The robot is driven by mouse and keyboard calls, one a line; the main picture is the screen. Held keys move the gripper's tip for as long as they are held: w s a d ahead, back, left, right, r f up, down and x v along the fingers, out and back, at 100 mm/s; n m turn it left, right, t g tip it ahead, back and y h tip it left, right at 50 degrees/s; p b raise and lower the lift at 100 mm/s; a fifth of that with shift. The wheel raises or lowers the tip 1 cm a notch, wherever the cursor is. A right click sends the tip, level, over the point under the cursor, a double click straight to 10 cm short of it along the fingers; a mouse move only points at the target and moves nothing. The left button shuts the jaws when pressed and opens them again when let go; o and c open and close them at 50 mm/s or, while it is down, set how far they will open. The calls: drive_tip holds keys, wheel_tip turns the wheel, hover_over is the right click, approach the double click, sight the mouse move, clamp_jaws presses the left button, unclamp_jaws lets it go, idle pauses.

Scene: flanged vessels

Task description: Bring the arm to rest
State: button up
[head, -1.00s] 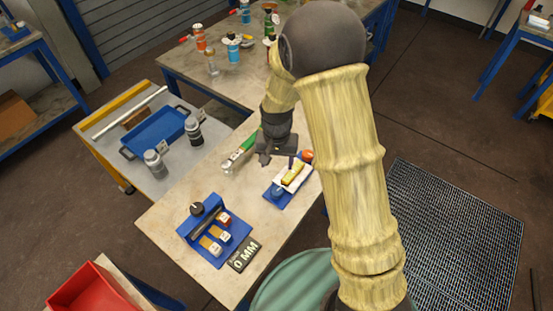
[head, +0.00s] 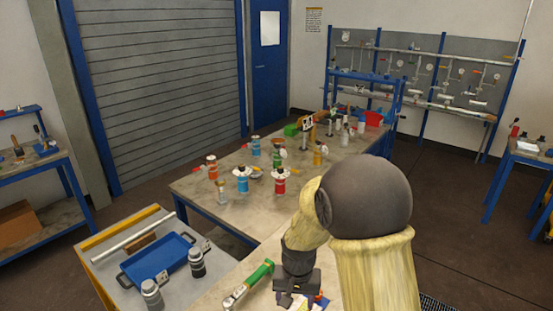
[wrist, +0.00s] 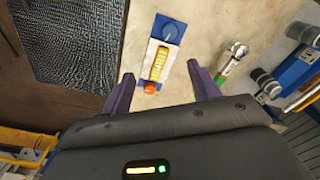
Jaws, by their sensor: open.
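My gripper (wrist: 160,88) is open and empty in the wrist view, its two dark purple fingers spread apart. It points down over the near workbench. Beyond the fingertips on the bench lies a blue and white mat (wrist: 151,50) with a yellow block (wrist: 160,62) and a red-orange round piece (wrist: 149,87). My arm bends at a dark elbow on the right.
A green-handled tool (head: 250,284) lies left of my gripper. A cart with a blue tray (head: 158,260) and two grey-black canisters stands left. Several flanged vessels, such as a red one (head: 280,183), stand on the farther bench (head: 205,196). Floor shows right of my arm.

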drive_tip(key=s+d+r+t, duration=0.1)
drive_tip(key=s+d+r, duration=0.2)
drive_tip(key=s+d, duration=0.2)
drive_tip(key=s+d+r+n+t, duration=0.1)
drive_tip(key=s+d+r, duration=0.3)
drive_tip(key=s+d, duration=0.1)
drive_tip(key=shift+s+d, duration=0.3)
drive_tip(key=shift+s, duration=0.45)
idle(1.0)
